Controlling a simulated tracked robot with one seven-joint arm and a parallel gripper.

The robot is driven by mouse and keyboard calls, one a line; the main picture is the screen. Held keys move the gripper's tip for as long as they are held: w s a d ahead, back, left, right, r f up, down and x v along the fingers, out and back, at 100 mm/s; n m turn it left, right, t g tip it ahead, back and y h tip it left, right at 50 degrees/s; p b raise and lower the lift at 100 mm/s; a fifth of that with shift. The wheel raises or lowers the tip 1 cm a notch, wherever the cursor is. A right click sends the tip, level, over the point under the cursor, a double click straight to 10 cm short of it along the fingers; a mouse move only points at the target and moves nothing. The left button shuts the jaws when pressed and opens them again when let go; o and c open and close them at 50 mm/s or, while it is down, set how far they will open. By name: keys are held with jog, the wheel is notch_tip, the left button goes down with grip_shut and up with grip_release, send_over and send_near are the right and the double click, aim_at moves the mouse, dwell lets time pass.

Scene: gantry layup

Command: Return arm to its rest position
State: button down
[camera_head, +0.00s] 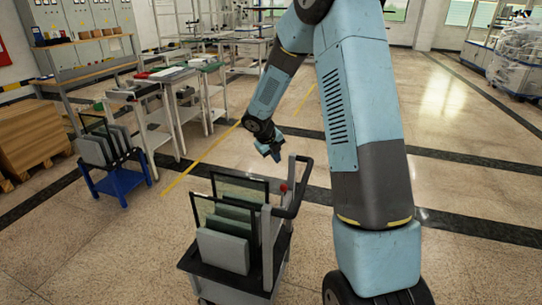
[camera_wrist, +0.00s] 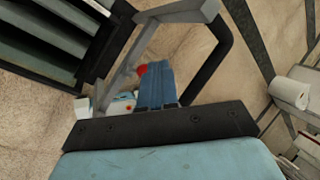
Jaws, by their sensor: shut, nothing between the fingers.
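My arm is blue and dark grey and stretches up and over in the head view. Its end hangs down in mid-air with my gripper (camera_head: 272,153) above and behind the handle of a cart (camera_head: 236,275). My gripper (camera_wrist: 157,84) also shows in the wrist view as blue fingers in front of a dark mounting bar. The fingers are closed together with nothing between them. In the wrist view the cart's grey frame and black handle (camera_wrist: 212,62) lie beyond the fingers. No contact with the cart is visible.
The cart holds several upright grey and green panels (camera_head: 223,250) and has a red button (camera_head: 283,187). A blue rack (camera_head: 120,183) with panels and a wooden crate (camera_head: 35,140) stand at left. Workbenches (camera_head: 172,80) line the back left. Floor at right is largely open.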

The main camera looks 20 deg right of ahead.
jog(key=s+r+m, duration=1.5)
jog(key=r+m, duration=0.3)
jog(key=r, duration=0.1)
jog(key=s+a+r+m+t+y, duration=0.1)
jog(key=s+r+m+y, duration=0.1)
jog(key=s+m, duration=0.8)
jog(key=s+a+r+m+t+y, duration=0.1)
jog(key=s+r+m, duration=0.4)
jog(key=s+m, duration=0.6)
jog(key=shift+s+a+t+y, duration=0.4)
jog(key=shift+s+a+y, duration=0.3)
jog(key=shift+s, duration=0.05)
